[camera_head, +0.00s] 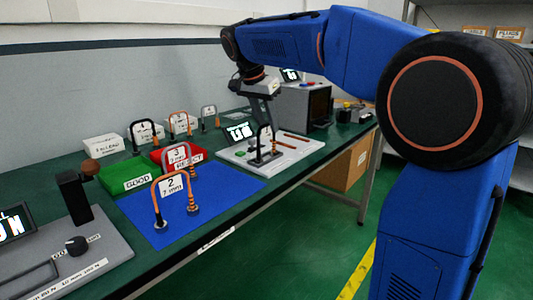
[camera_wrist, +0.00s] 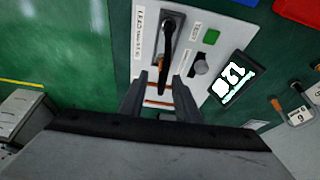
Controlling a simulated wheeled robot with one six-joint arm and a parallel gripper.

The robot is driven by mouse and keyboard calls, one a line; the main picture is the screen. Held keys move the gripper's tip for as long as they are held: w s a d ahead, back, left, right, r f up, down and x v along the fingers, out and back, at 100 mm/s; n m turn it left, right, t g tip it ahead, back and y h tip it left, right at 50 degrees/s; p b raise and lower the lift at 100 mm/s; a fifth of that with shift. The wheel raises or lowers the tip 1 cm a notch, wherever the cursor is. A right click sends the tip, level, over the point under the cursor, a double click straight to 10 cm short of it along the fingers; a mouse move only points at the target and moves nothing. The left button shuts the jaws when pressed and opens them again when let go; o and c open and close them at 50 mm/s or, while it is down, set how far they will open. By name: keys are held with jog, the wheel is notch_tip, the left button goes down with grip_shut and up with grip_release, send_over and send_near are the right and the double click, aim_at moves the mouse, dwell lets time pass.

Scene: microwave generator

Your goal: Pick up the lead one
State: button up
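In the wrist view a white panel (camera_wrist: 150,50) carries a label that seems to read "LEAD", too small to be sure. A dark arch-shaped piece (camera_wrist: 171,60) stands on it, with a little orange low on it. My gripper (camera_wrist: 160,82) is open, its two fingers on either side of this piece with gaps showing. In the head view my gripper (camera_head: 264,122) hangs over the same white panel (camera_head: 243,165), just above the dark piece (camera_head: 259,150). Whether the fingers touch it is hidden there.
Arch "2" (camera_head: 157,195) stands on a blue mat (camera_head: 225,190). Arch "3" (camera_head: 164,154) stands by the red tray (camera_head: 192,153); a green "GOOD" tray (camera_head: 120,182) is left of it. More arches stand behind.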

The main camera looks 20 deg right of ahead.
aim_at(268, 132)
jog(key=shift+a+x, duration=0.15)
jog(key=shift+x, duration=1.4)
jog(key=shift+a+x, duration=0.2)
jog(key=shift+x, duration=1.3)
jog(key=shift+f, duration=0.15)
grip_shut()
